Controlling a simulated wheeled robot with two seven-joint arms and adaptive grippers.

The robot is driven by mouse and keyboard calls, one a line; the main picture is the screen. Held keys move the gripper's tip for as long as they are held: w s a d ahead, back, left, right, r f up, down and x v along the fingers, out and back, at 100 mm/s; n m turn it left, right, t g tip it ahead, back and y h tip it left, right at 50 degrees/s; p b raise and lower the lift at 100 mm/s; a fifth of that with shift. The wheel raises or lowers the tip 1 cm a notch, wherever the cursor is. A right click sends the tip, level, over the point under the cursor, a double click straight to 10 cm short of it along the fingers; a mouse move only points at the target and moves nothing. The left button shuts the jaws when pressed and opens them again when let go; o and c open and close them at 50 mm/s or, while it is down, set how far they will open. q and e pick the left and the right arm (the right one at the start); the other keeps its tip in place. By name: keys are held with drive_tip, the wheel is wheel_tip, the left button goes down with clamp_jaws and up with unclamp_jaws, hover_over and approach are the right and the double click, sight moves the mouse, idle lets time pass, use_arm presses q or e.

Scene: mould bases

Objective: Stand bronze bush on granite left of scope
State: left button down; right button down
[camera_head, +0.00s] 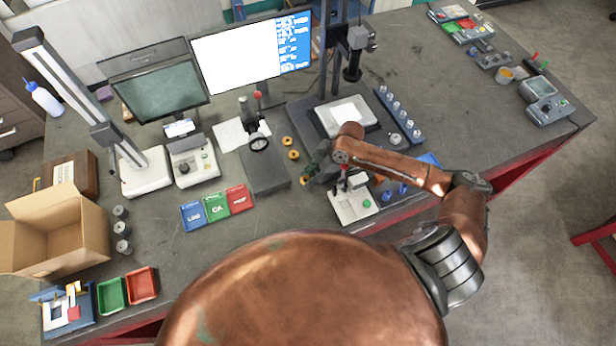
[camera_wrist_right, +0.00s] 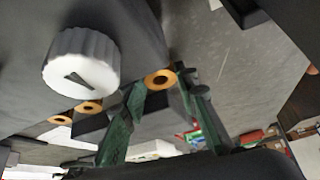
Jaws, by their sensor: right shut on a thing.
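Several bronze bushes are small orange-brown rings; two of them (camera_head: 286,140) (camera_head: 293,155) lie beside the dark granite block (camera_head: 265,180). My right gripper (camera_head: 306,177) is at the block's right edge, shut on another bronze bush (camera_head: 303,181). In the right wrist view this bush (camera_wrist_right: 160,79) sits at the green fingertips, its hole showing; the two other bushes (camera_wrist_right: 88,107) (camera_wrist_right: 60,119) lie behind. I cannot tell whether the held bush touches the table. The scope (camera_head: 353,60) stands behind, right of the granite, over a white stage. My left gripper is not in view.
A dial gauge stand (camera_head: 258,140) occupies the granite's back part; its front is bare. A small white-based instrument (camera_head: 354,205) stands close to my right gripper. Blue, green and red labelled trays (camera_head: 217,206) lie left. A large white knob (camera_wrist_right: 80,70) shows in the wrist view.

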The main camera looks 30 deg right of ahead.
drive_tip(key=shift+f, duration=0.1)
drive_tip(key=c, duration=1.5)
unclamp_jaws()
drive_tip(key=b+v, duration=0.1)
drive_tip(key=v, duration=1.1)
